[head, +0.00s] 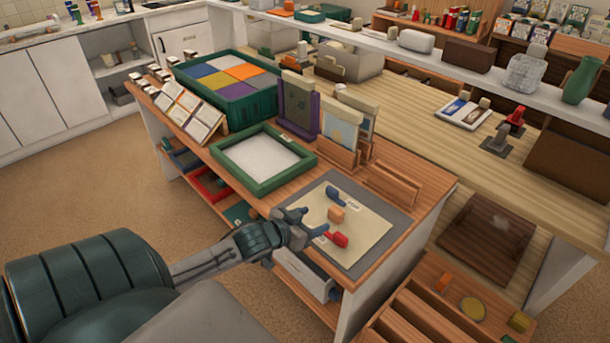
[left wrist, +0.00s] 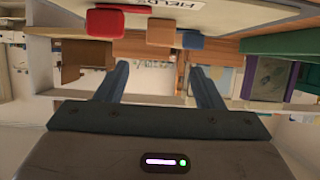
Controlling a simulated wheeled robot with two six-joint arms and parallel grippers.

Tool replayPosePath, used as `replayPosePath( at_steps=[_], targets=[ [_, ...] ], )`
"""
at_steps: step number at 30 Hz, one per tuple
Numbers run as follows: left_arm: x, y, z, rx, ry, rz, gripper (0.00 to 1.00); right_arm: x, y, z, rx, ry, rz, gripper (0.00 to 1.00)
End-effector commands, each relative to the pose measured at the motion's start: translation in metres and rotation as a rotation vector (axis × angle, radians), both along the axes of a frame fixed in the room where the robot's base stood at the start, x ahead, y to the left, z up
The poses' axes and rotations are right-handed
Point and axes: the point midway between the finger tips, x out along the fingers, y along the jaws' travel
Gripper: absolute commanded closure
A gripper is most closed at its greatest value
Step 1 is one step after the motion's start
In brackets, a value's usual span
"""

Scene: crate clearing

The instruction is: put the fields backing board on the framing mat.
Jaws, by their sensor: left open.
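The framing mat (head: 385,259) lies on the near end of the wooden counter, a grey border around a cream middle. A blue piece (head: 335,195), an orange block (head: 336,214), a red piece (head: 337,239) and small labels lie on it. Several boards stand upright behind it: one in a purple stand (head: 299,112), and pale pictured ones (head: 340,130) in wooden stands. My left gripper (head: 312,224) is open and empty at the mat's left edge. The left wrist view shows its spread fingers (left wrist: 159,70). My right gripper is not seen.
A green-rimmed tray (head: 264,184) lies left of the mat. An empty-looking wooden stand (head: 393,186) is at the mat's back edge. A green crate (head: 260,104) of coloured squares and card racks (head: 187,112) stand farther left. A wooden divided box (head: 420,318) is at front right.

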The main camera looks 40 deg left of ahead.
Motion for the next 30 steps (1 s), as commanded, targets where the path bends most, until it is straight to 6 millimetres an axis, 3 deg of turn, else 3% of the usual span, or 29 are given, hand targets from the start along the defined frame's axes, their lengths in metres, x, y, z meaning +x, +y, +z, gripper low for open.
replayPosePath(
  at_steps=[6, 21, 25, 30],
  targets=[
    [-0.019, 0.002, 0.008, 0.002, 0.002, -0.001, 0.39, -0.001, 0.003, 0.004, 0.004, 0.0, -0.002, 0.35],
    [-0.026, -0.001, 0.006, 0.003, 0.017, 0.01, 0.39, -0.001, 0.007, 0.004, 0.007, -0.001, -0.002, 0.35],
    [-0.046, -0.014, -0.01, 0.033, 0.109, 0.055, 0.39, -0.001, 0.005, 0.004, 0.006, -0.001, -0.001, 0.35],
    [-0.092, -0.04, -0.035, 0.094, 0.312, 0.112, 0.39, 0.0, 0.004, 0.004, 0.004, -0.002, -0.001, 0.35]
  ],
)
